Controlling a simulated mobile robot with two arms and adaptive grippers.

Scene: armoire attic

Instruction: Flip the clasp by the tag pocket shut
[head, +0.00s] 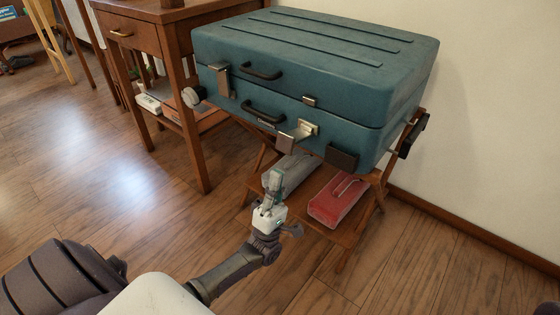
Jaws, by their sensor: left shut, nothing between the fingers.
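A closed teal suitcase (300,62) lies flat on a folding wooden rack. Its right front clasp (293,139) sticks out and down from the lower half, apart from the small catch (310,101) on the lid above. A dark brown patch, which looks like the tag pocket (341,158), is just right of this clasp. The left front clasp (223,81) stands upright across the seam. My left gripper (275,180) is shut and empty, in front of the rack and below the right clasp, not visibly touching the suitcase. My right gripper is not in view.
A red case (339,199) and a grey item (290,174) lie on the rack's lower shelf (313,224) behind my gripper. Two dark handles (262,72) are on the suitcase front. A wooden desk (150,25) stands left, the wall right. Floor in front is clear.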

